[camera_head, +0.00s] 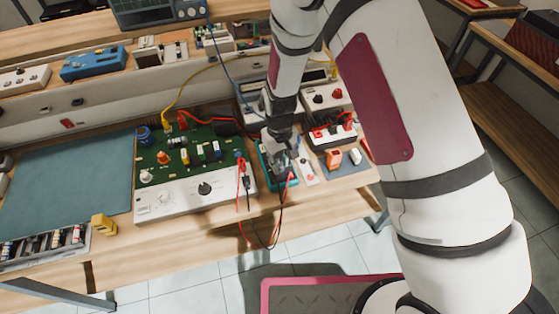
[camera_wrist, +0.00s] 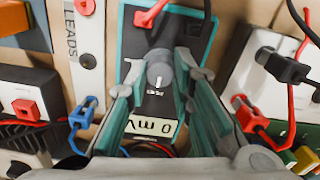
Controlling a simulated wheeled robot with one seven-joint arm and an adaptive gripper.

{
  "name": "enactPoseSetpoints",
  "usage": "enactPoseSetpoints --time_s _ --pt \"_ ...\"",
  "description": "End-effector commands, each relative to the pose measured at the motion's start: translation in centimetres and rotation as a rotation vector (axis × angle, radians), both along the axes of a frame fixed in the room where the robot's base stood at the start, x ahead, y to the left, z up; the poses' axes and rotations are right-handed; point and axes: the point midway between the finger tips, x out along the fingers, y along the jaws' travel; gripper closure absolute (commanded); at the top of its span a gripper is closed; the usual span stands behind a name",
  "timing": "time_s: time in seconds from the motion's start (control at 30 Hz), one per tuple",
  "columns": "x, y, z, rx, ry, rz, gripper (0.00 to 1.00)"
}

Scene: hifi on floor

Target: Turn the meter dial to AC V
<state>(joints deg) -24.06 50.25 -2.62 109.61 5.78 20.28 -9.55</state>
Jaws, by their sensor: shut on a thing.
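The meter (camera_head: 265,176) is a teal-edged box lying on the bench near its front edge, mostly hidden under my gripper in the head view. The grey round dial (camera_wrist: 160,70) has a white pointer mark. My gripper (camera_wrist: 160,76) reaches over the display with its fingers on either side of the dial, shut on it. The head view also shows my gripper (camera_head: 280,150) pointing down at the meter. The dial's position labels are mostly hidden by the fingers.
Red and black leads (camera_head: 262,240) hang from the meter area over the front edge. A green circuit board (camera_head: 208,135) on a white unit stands left. The blue-grey mat (camera_head: 70,190) is clear.

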Motion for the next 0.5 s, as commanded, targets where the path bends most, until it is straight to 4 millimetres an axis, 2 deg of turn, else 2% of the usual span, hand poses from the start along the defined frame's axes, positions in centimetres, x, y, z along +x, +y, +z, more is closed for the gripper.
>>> enactPoseSetpoints --time_s 0.5 --pt "0.03 0.06 0.06 0.002 -0.002 -0.476 1.00"
